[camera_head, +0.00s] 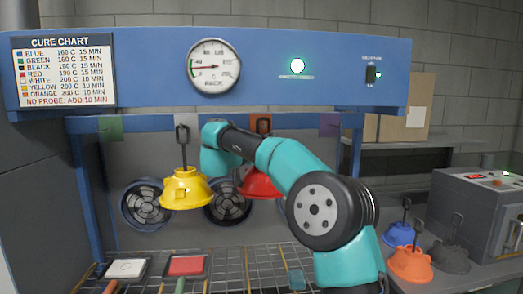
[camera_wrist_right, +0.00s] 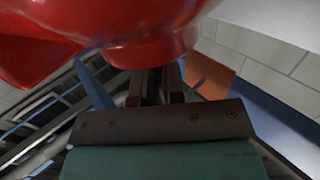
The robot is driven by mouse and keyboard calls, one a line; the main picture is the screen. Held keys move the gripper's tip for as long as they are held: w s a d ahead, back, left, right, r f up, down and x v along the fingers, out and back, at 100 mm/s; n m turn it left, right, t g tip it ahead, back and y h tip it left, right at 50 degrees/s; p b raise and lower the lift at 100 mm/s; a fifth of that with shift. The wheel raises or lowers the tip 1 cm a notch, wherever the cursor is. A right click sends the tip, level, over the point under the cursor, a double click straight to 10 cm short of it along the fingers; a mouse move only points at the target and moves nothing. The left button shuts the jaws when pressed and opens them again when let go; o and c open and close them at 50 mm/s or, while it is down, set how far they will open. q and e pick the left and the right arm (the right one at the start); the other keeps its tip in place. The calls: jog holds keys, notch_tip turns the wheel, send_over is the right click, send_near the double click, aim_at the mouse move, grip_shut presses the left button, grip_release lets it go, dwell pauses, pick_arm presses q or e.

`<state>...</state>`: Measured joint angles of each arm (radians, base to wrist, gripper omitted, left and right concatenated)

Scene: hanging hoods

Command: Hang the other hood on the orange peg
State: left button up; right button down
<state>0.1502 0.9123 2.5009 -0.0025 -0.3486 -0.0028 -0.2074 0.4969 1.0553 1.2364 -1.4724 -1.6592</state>
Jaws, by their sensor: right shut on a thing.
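The red hood (camera_head: 260,184) is below the orange plate (camera_head: 263,121) on the rack, partly hidden behind my right arm. It fills the top of the right wrist view (camera_wrist_right: 130,30). My right gripper (camera_wrist_right: 156,88) is shut on it near its collar. A dark loop shows against the orange plate, but I cannot tell whether it is on the peg. The orange plate also shows beyond the gripper in the wrist view (camera_wrist_right: 210,75). The yellow hood (camera_head: 187,188) hangs upright by its hook left of the red one. My left gripper is not in view.
Green (camera_head: 110,128) and purple (camera_head: 329,125) plates mark other rack places. Fans stand behind the hoods. Blue (camera_head: 400,234), orange (camera_head: 410,264) and dark grey (camera_head: 450,258) hoods stand at right beside a grey machine (camera_head: 480,212). A wire grid (camera_head: 230,272) lies below.

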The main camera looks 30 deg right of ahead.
jog(key=shift+f, duration=0.8)
dwell(0.4)
jog(key=c, duration=1.1)
grip_release()
jog(key=v, duration=1.7)
jog(key=shift+a, duration=0.2)
